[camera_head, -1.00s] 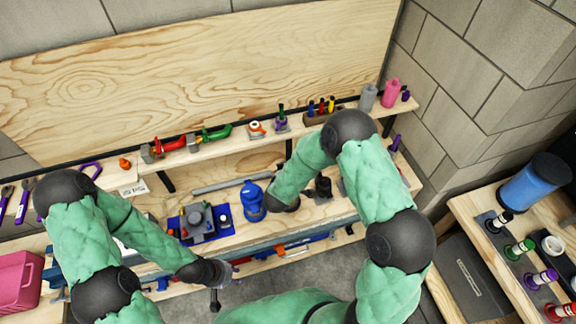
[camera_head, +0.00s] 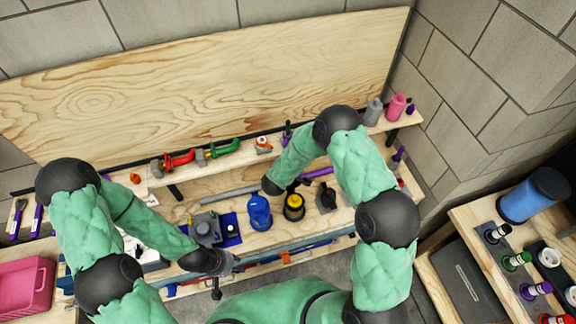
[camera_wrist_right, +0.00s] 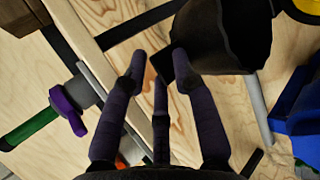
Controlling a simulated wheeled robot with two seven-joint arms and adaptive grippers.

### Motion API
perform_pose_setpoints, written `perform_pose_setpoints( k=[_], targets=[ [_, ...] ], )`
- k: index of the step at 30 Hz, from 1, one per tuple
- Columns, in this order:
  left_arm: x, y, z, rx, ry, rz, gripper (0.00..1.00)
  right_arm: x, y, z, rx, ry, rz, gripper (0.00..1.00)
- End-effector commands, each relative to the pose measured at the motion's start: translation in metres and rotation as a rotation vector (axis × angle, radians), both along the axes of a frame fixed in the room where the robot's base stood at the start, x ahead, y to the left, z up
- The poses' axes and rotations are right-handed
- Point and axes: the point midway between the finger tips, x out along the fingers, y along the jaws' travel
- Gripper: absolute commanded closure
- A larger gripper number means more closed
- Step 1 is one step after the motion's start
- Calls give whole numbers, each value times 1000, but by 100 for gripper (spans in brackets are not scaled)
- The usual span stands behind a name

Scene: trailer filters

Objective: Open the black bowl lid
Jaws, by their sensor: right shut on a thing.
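The black bowl (camera_head: 294,215) stands upright on the bench, right of the blue bowl (camera_head: 259,213). Its top is uncovered and shows a yellow ring; a yellow edge also shows in the right wrist view (camera_wrist_right: 303,9). My right gripper (camera_wrist_right: 160,62) is shut on a black piece (camera_wrist_right: 225,35), which appears to be the black lid, clear of the bowl. In the head view the right gripper is mostly hidden by its forearm. My left gripper (camera_head: 224,263) is low at the bench's front edge, away from the bowl; its finger opening is unclear.
A dark block-like fixture (camera_head: 326,197) stands close right of the black bowl. A blue tray (camera_head: 231,229) with grey parts lies left of the blue bowl. A shelf (camera_head: 240,157) with red and green clamps runs behind. A pink bin (camera_head: 25,287) is at far left.

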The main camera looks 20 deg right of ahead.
Motion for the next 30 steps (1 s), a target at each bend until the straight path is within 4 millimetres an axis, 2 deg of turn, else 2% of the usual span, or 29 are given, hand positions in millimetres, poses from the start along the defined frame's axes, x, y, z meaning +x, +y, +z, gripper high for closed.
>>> perform_pose_setpoints(
  k=[17,18,30],
  targets=[
    [0,0,1,0,0,0,67,2,0,-2,0,1,0,100],
    [0,0,1,0,0,0,67,2,0,-2,0,2,0,63],
    [0,0,1,0,0,0,67,-2,2,1,0,4,3,63]
  ],
)
